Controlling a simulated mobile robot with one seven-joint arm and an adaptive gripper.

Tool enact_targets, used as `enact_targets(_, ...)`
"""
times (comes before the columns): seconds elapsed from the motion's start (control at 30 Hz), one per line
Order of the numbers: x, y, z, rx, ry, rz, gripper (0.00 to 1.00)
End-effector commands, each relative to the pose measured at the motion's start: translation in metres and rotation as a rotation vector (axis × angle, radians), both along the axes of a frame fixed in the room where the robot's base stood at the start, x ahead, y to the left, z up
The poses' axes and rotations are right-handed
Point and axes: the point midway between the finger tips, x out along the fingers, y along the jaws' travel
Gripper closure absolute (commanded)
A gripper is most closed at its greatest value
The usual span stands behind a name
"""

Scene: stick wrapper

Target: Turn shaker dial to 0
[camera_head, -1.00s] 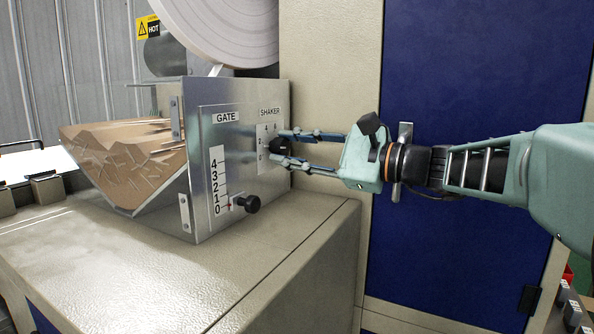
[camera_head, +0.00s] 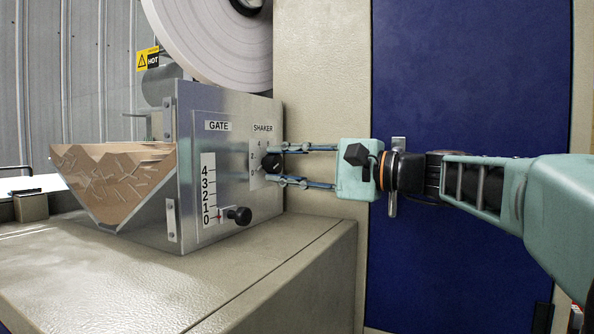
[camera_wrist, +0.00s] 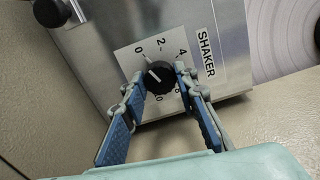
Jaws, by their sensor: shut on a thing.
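The black shaker dial (camera_head: 270,163) sits on the metal hopper's side panel under the SHAKER label (camera_head: 263,128). My gripper (camera_head: 276,166) reaches in from the right and is shut on the dial, one finger on either side. In the wrist view the dial (camera_wrist: 161,78) is between my two blue-padded fingertips (camera_wrist: 160,82). Its white pointer line faces upper left, roughly toward the 0 mark (camera_wrist: 139,50). Exact alignment is hard to tell. The 2 shows at the top of the scale, and my fingers partly cover its lower and right numbers.
The gate slider's black knob (camera_head: 239,215) stands out below the dial, near 0 on the GATE scale (camera_head: 208,189). The hopper holds brown material (camera_head: 115,180). A large pale roll (camera_head: 222,45) is above, and a blue panel (camera_head: 470,80) stands behind my arm.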

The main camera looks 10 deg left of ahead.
Motion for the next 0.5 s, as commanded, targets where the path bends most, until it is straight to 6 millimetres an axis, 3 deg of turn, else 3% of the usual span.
enact_targets(0.37, 0.0001, -0.0001, -0.001, -0.003, -0.002, 0.001, 0.97)
enact_targets(0.4, 0.0001, -0.0001, -0.0009, -0.002, -0.001, 0.001, 0.7)
enact_targets(0.5, 0.0001, -0.0001, -0.0008, -0.002, -0.002, 0.0, 0.59)
